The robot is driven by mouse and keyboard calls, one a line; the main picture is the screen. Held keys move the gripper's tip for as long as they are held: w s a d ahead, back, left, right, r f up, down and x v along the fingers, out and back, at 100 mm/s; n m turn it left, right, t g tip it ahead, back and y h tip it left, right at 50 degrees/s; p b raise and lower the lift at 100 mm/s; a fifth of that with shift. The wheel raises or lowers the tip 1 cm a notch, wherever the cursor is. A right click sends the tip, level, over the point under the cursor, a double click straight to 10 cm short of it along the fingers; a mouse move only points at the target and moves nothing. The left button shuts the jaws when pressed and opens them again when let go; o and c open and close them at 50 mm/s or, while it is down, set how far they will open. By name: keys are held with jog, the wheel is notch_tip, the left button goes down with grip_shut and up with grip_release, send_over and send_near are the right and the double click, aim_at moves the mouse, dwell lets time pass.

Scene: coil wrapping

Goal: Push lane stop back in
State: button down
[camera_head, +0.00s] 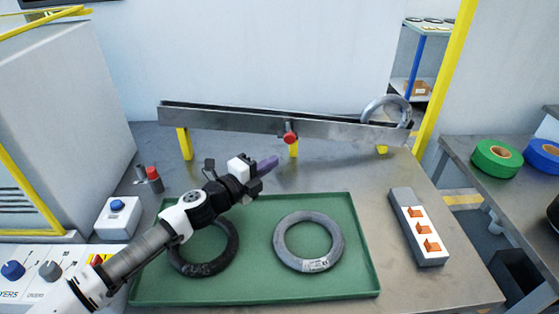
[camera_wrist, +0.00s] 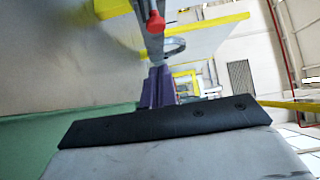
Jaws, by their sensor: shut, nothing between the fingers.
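The lane stop, a red knob on a short dark stem (camera_head: 291,138), sticks out from the front of the metal lane (camera_head: 225,122) near its middle. The knob also shows near the top of the wrist view (camera_wrist: 155,22). How far the stop is out is hard to tell. A grey coil (camera_head: 372,104) stands upright in the lane's right end. My gripper (camera_head: 272,161), with purple fingers, is shut and empty. It is in front of the lane, a little below and left of the knob, seemingly apart from it. The fingers also show in the wrist view (camera_wrist: 157,84).
A green tray (camera_head: 365,285) below my arm holds a black coil (camera_head: 232,258) and a grey coil (camera_head: 337,248). A box with orange pieces (camera_head: 433,260) stands at the right. Yellow supports (camera_head: 185,145) carry the lane.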

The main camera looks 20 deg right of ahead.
jog(key=b+v, duration=0.1)
jog(key=v, duration=0.4)
dwell(0.3)
jog(key=shift+s, duration=0.1)
